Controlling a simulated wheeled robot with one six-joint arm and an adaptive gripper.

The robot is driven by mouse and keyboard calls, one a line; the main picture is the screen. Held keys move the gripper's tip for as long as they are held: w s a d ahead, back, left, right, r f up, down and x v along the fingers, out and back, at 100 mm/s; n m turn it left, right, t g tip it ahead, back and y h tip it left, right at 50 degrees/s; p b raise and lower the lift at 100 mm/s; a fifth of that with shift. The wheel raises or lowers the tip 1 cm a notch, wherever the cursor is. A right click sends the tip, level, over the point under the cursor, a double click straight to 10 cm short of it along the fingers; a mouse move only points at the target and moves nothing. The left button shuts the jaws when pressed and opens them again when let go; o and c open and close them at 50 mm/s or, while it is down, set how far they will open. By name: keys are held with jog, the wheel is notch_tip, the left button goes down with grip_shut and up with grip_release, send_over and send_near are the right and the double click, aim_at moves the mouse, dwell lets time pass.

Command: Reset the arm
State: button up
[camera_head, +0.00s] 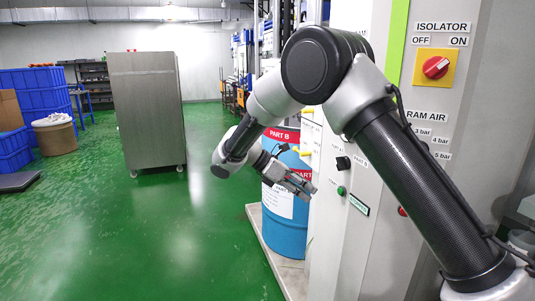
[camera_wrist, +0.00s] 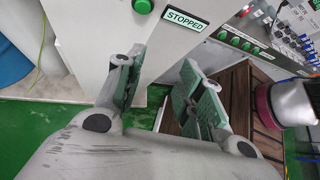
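My gripper (camera_head: 306,188) is at the end of my arm, held in front of the grey cabinet (camera_head: 378,225) at about the height of its lower controls. In the wrist view my gripper (camera_wrist: 160,88) has its two green-padded fingers spread apart with nothing between them. Near the fingers in the wrist view, the cabinet shows a green button (camera_wrist: 143,6) and a label reading STOPPED (camera_wrist: 184,20). In the head view my arm is bent and crosses in front of the cabinet. The fingers look clear of the panel, though the exact gap cannot be told.
A blue PART B drum (camera_head: 285,230) stands on a pale platform (camera_head: 268,248), behind and below my gripper. The red isolator knob (camera_head: 435,67) is at upper right. A grey metal cabinet on wheels (camera_head: 147,110) and blue crates (camera_head: 35,95) stand further back.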

jog(key=s+d+r+m+t+y, duration=0.1)
jog(key=s+d+r+m+y, duration=0.2)
jog(key=s+d+m, duration=0.3)
jog(key=s+d+r+m+t+y, duration=0.2)
jog(key=s+d+r+m+y, duration=0.2)
jog(key=s+d+m, duration=0.3)
jog(key=s+d+r+m+t+y, duration=0.1)
jog(key=s+d+r+m+y, duration=0.2)
jog(key=s+d, duration=0.9)
jog(key=shift+s+r+m+t+y, duration=0.4)
jog(key=shift+s+r+m, duration=0.85)
jog(key=shift+s+m, duration=1.05)
